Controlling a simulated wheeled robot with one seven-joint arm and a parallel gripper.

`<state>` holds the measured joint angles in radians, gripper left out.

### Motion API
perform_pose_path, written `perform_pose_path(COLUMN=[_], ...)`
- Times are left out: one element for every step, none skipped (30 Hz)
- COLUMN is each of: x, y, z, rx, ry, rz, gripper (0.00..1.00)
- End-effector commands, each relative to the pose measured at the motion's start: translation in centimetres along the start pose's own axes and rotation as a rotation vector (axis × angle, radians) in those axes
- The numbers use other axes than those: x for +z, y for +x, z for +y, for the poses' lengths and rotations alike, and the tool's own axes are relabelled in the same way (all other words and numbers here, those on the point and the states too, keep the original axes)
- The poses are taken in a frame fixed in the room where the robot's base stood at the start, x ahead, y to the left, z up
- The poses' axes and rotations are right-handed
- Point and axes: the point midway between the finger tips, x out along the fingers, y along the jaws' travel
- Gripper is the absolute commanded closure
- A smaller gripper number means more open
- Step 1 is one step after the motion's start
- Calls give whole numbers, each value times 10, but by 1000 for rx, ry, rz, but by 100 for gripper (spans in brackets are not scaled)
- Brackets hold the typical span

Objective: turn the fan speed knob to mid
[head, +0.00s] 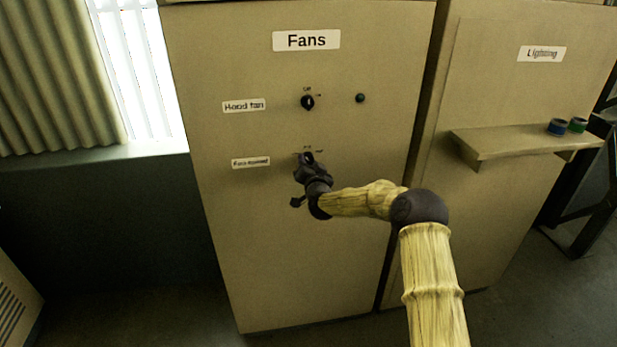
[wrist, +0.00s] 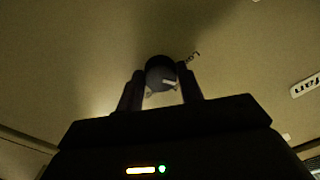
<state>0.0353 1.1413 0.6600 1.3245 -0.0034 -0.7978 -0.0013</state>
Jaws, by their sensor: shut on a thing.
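The fan speed knob (wrist: 160,74) is a dark round knob with a pale pointer mark, on the beige Fans cabinet (head: 300,260). In the wrist view it sits between the two fingers of my gripper (wrist: 160,92), which is shut on it. In the head view my gripper (head: 306,160) covers most of the knob, to the right of the "Fan speed" label (head: 251,162). Parts of the position marks show above the gripper, too small to read. I cannot tell which position the pointer is at.
A Lighting cabinet (head: 490,190) stands to the right.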

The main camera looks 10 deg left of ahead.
Motion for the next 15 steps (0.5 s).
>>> perform_pose_path(x=[5,5,5,5,5,5,5,4,4,4,4,3,3,3,2], y=[0,0,0,0,0,0,0,0,0,0,0,0,0,0,0], z=[5,5,5,4,4,4,4,4,4,4,4,3,3,3,3], rx=[0,0,0,-1,-1,-1,0,-1,-1,-1,0,0,0,0,0], ry=[37,63,96,121,146,177,202,224,253,275,296,321,338,354,375], rz=[5,4,4,4,4,4,4,3,3,4,4,4,3,3,3], gripper=[86,86,86,86,86,86,86,86,86,86,86,86,86,86,86])
